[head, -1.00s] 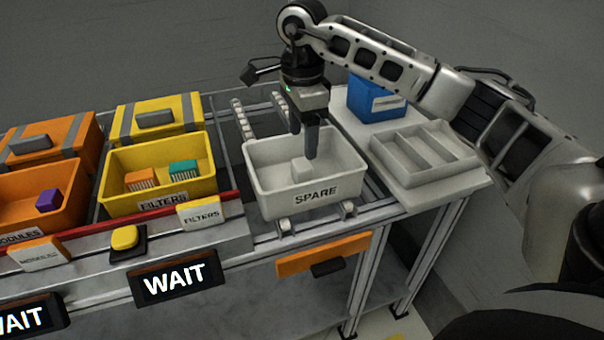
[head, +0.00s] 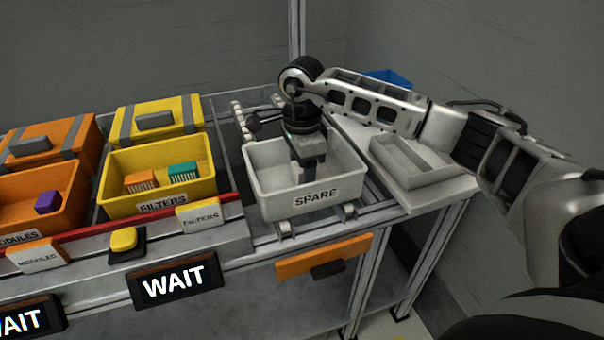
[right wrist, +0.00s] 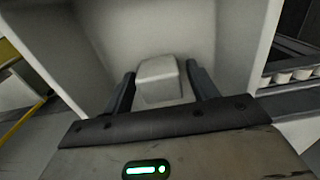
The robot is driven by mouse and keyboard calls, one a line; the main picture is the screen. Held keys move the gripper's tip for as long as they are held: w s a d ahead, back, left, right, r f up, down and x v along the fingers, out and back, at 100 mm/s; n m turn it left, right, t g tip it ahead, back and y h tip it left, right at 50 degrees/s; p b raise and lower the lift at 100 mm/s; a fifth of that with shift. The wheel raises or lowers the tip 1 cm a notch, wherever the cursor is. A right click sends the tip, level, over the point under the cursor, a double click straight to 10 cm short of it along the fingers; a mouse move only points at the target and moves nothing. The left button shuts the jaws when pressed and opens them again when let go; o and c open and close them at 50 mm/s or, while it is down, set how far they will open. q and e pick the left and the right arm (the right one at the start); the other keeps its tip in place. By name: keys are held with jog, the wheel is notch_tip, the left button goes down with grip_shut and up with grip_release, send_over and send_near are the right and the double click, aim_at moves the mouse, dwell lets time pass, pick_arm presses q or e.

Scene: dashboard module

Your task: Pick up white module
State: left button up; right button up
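The white module (right wrist: 158,80) lies on the floor of the white SPARE bin. In the right wrist view it sits between the two fingers of my right gripper (right wrist: 160,88), with a narrow gap showing on each side. In the head view my right gripper (head: 306,178) reaches straight down inside the SPARE bin (head: 316,197), and the module is hidden behind it and the bin's front wall. My right gripper is open around the module. My left gripper is not in view.
The bin walls stand close around my right gripper. A yellow FILTERS bin (head: 128,203) with an orange and a teal module is to the left. An orange bin (head: 20,215) holds a purple module. A white divided tray (head: 428,181) is to the right.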

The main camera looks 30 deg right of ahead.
jog(key=c, duration=0.8)
